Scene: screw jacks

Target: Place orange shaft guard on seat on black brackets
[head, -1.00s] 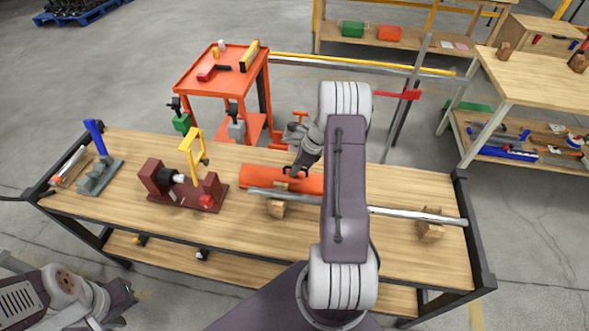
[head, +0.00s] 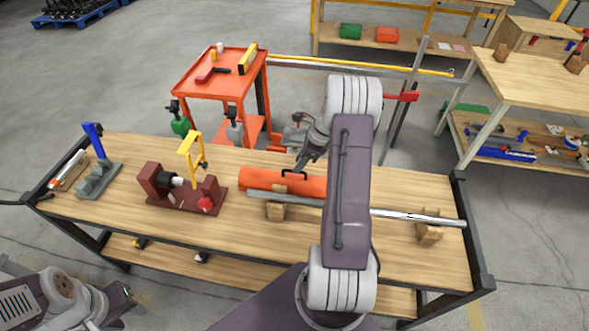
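The orange shaft guard (head: 262,178) lies on the wooden table, just behind a long silver shaft (head: 400,214). A black handle (head: 294,171) arches from its top. Its right part is hidden behind my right arm. My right gripper (head: 301,165) is just above and beside the handle. Its fingers are too small and dark to tell whether they are open or shut, or touch the handle. My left arm is at the lower left, away from the table, with its dark end (head: 122,291) only partly clear. I cannot make out the black brackets or the seat.
The shaft rests on wooden blocks (head: 277,211) and (head: 429,233). An orange cart (head: 225,93) stands behind. The table's front middle is clear.

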